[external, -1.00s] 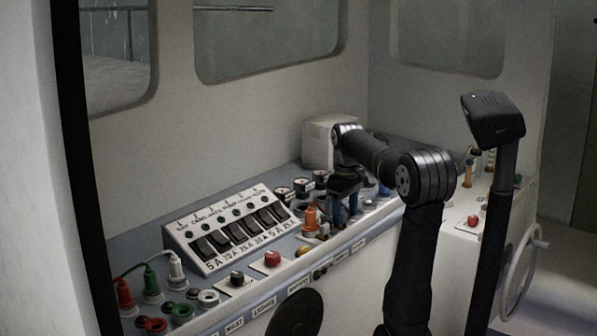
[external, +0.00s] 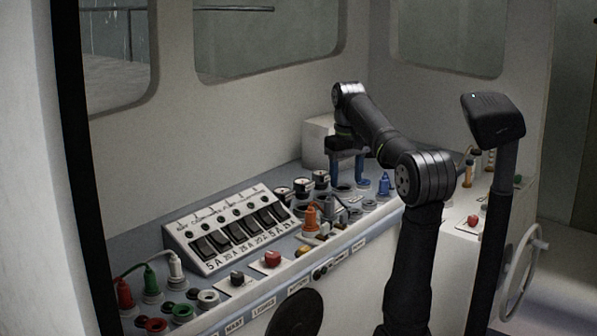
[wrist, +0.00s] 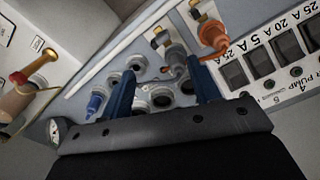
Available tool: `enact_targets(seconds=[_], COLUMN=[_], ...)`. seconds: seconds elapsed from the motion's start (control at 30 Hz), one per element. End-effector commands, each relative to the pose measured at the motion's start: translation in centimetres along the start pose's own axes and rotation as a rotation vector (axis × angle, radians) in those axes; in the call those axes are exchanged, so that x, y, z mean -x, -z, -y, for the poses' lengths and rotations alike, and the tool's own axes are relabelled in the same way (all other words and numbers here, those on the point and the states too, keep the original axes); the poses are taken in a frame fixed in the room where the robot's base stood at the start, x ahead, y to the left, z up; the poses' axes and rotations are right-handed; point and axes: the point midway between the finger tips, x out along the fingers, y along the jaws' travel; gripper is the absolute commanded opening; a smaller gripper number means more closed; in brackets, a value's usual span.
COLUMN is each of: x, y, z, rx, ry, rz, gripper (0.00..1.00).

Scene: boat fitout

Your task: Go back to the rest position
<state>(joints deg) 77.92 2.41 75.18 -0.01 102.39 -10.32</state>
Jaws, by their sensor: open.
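My gripper (external: 348,172) is above the back part of the grey-blue console, with its two blue fingers pointing down. It is open, and nothing shows between the fingers. In the wrist view, the gripper (wrist: 162,74) has its fingers apart over round sockets (wrist: 162,98). A grey plug (wrist: 176,57) stands beyond the fingertips, near an orange plug (wrist: 213,36). A blue plug (external: 384,185) stands to the right of the gripper in the external view. It also shows at the left in the wrist view (wrist: 95,103).
A sloped breaker panel (external: 228,228) with black switches stands left of the gripper. The orange plug (external: 311,217) stands near the panel's right end. A white box (external: 318,142) is close behind the gripper. Air above the console is clear up to the windows.

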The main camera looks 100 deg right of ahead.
Motion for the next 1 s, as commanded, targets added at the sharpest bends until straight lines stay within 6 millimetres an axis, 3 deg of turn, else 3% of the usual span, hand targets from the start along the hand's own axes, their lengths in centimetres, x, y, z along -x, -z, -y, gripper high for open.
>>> enact_targets(seconds=[0.2, 0.47, 0.8, 1.0], x=[4.0, 7.3, 1.4, -0.7], y=[0.1, 0.0, 0.8, 0.9], z=[0.0, 0.0, -0.1, -0.2], rx=[0.001, 0.003, 0.143, 0.196], ry=[0.000, 0.000, 0.001, 0.001], rz=[-0.002, -0.001, 0.004, 0.002], gripper=[0.56, 0.56, 0.56, 0.56])
